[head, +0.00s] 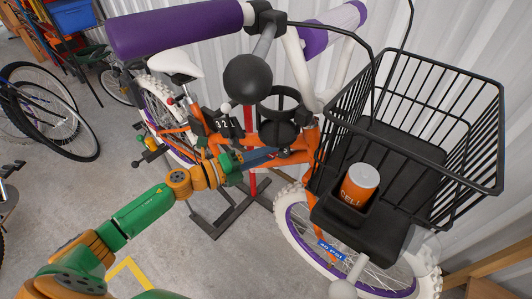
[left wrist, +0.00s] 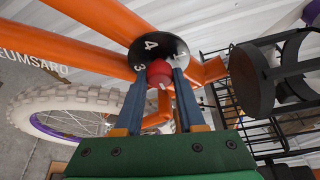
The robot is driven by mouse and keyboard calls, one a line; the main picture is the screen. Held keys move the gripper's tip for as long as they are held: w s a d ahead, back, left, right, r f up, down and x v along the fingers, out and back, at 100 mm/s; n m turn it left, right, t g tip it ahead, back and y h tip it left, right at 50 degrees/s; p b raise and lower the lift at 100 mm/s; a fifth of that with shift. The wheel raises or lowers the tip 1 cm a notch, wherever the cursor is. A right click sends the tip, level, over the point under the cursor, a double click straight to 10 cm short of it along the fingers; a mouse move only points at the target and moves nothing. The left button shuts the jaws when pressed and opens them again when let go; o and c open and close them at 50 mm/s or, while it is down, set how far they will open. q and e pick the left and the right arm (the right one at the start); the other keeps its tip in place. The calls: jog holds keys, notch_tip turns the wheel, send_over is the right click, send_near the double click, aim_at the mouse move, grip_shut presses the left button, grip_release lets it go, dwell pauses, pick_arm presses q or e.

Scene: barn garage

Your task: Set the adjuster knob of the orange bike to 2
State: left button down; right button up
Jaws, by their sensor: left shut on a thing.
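The orange bike (head: 292,143) stands in the middle of the head view, and its frame tubes (left wrist: 105,18) fill the upper left wrist view. A black round dial (left wrist: 152,46) on the frame shows white numbers 4, 3 and 1; the rest of its face is hidden. The red adjuster knob (left wrist: 158,72) sits at the dial's centre. My left gripper (left wrist: 158,84), also in the head view (head: 275,157), is shut on the knob, one finger on each side. A small pale mark shows on the knob between the fingers. My right gripper is not in view.
A black cup holder (head: 280,108) is close above my left gripper. A dark stand (head: 215,215) is on the floor. Other bikes (head: 48,110) stand at left.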

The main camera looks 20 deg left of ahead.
pick_arm(q)
jog(key=shift+r, duration=0.1)
jog(key=c, duration=0.5)
grip_release()
jog(key=shift+w, duration=0.1)
jog(key=b+v, duration=0.2)
jog(key=v, duration=0.5)
jog(key=shift+a, duration=0.1)
